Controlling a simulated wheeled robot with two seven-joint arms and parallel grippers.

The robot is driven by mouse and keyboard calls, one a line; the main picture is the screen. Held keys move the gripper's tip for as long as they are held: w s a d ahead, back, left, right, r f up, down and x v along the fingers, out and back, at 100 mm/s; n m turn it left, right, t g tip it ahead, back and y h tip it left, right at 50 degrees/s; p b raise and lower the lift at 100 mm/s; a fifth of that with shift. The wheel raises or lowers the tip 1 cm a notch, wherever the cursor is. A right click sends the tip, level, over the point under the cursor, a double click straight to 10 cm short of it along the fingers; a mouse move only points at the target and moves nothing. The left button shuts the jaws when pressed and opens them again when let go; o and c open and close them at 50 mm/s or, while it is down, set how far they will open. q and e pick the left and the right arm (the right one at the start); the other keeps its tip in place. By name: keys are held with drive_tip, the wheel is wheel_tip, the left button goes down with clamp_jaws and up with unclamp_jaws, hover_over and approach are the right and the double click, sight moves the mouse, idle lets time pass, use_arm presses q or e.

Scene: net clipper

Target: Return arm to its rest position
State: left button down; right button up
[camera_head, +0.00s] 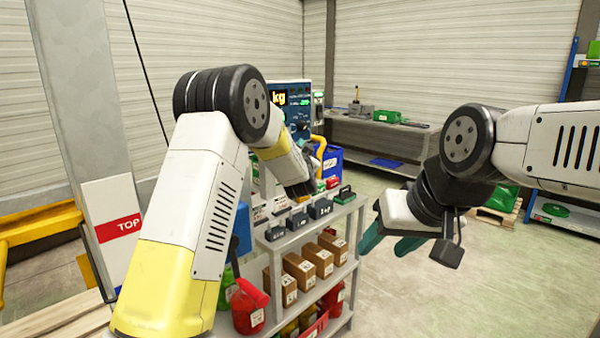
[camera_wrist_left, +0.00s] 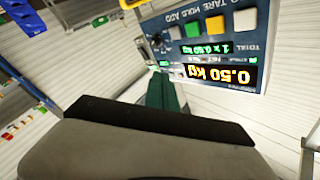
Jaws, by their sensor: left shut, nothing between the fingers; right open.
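My left arm reaches in from the left over the shelf unit. Its dark wrist end shows in the head view beside the weighing display, and I cannot make out its fingertips there. In the left wrist view my left gripper (camera_wrist_left: 164,92) has its green fingers shut together and empty, pointing toward the display. My right arm comes in from the right. Its gripper (camera_head: 392,239) has teal fingers spread apart and empty, over open floor right of the shelf unit.
The blue weighing display (camera_head: 298,122) stands behind my left wrist; in the left wrist view it appears upside down (camera_wrist_left: 250,48), reading 0.50 kg. The shelf unit (camera_head: 343,215) holds dark weights, brown boxes and red containers. A workbench (camera_head: 400,140) stands behind.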

use_arm(q)
drive_tip(key=s+a+r+n+g+h, duration=0.1)
drive_tip(key=s+a+r+g, duration=0.25)
drive_tip(key=s, duration=0.55)
drive_tip(key=s+a+r+n+g+h, duration=0.2)
drive_tip(key=s+a+g, duration=0.15)
drive_tip(key=s, duration=0.45)
drive_tip(key=s+a+f+n+g, duration=0.1)
drive_tip(key=s+a+f+g, duration=0.1)
drive_tip(key=s, duration=0.8)
drive_tip(key=s+a+f+n+g, duration=0.1)
drive_tip(key=s+a+f+g, duration=0.1)
drive_tip(key=s, duration=0.9)
drive_tip(key=s+a+f+n+g+y, duration=0.1)
drive_tip(key=s+f, duration=0.4)
drive_tip(key=s, duration=0.6)
drive_tip(key=a+g, duration=0.1)
drive_tip(key=a, duration=0.1)
drive_tip(key=shift+s+a+n, duration=0.15)
drive_tip(key=shift+a+n, duration=0.15)
